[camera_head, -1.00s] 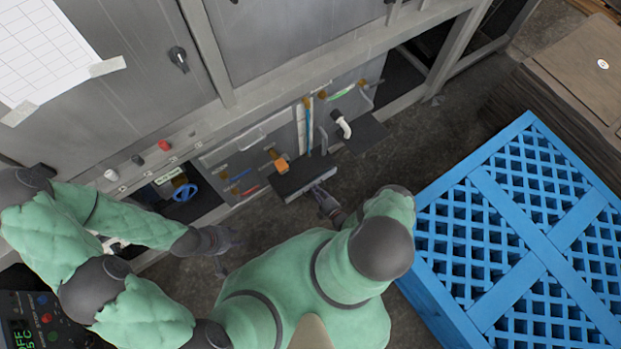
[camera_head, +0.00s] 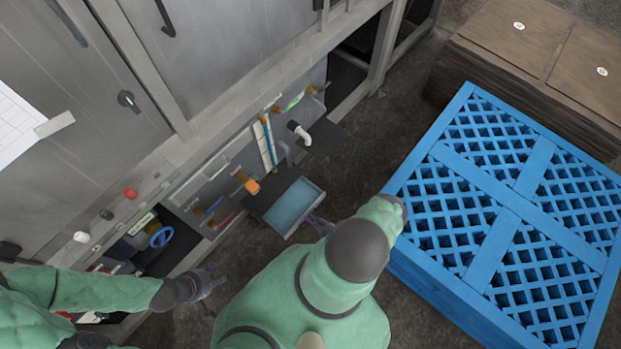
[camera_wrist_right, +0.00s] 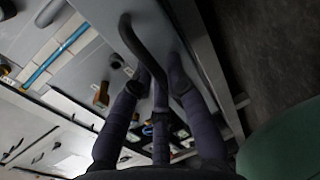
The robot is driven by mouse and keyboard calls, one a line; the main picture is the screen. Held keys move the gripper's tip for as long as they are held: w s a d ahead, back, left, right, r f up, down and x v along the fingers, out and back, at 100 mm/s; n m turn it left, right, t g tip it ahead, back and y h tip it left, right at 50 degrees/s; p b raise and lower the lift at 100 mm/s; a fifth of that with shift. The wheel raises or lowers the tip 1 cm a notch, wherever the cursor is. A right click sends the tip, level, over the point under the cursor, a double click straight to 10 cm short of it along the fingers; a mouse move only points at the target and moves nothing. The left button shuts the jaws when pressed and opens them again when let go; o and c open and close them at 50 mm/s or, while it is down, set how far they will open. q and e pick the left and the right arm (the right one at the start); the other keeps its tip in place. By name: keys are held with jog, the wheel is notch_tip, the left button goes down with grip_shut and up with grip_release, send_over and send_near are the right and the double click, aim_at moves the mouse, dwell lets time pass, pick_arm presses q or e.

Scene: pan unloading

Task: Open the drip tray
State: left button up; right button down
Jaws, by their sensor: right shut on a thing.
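The drip tray (camera_head: 291,207) is a shallow grey drawer with a blue-tinted inside, sticking out of the low front of the machine in the head view. My right gripper (camera_head: 318,222) is at its front face, mostly hidden behind my arm. In the right wrist view my right gripper (camera_wrist_right: 158,85) is shut on the dark curved handle (camera_wrist_right: 140,42) of the tray's grey front. My left gripper (camera_head: 214,284) is empty over the floor, left of the tray and apart from it; its finger opening is too small to tell.
An orange-handled valve (camera_head: 250,184), a white pipe (camera_head: 299,132) and a blue handwheel (camera_head: 161,237) are near the tray. Dark floor (camera_head: 350,165) is free between machine and pallet.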

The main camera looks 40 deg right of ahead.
jog(key=c, duration=1.2)
grip_release()
jog(key=shift+d, duration=0.1)
